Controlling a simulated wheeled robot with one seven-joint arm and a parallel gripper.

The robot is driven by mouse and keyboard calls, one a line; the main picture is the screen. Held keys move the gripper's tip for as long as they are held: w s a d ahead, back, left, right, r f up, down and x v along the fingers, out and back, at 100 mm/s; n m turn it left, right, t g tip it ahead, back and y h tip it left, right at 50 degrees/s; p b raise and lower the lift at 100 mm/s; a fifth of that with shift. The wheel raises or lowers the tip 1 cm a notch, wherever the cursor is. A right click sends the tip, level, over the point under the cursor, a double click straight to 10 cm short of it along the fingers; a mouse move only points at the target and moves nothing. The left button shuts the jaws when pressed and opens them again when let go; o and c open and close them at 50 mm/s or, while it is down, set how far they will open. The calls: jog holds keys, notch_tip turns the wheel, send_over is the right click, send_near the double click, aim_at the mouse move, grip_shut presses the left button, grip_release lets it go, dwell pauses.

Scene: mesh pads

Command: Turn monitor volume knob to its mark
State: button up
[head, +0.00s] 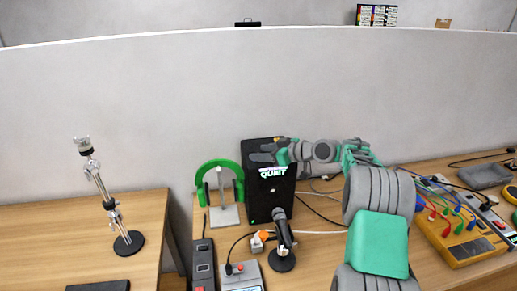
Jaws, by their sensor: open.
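A black box (247,151), perhaps the monitor, stands at the back of the desk. Nothing shows between the fingers. I cannot make out the volume knob or its mark; they may be behind my fingers or the panel. I cannot tell whether my fingers touch the box.
A microphone (284,238) stands before the panel. Green headphones (218,165) hang on a stand to the left. A grey box with knobs (242,277) and a power strip (202,265) lie in front. A yellow unit with cables (458,243) is right. A lamp-like stand (128,243) is far left.

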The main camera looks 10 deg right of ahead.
jog(key=shift+w+a+f, duration=0.25)
jog(key=shift+w+a, duration=0.2)
jog(key=shift+a, duration=0.05)
jog(key=shift+c, duration=0.3)
grip_shut()
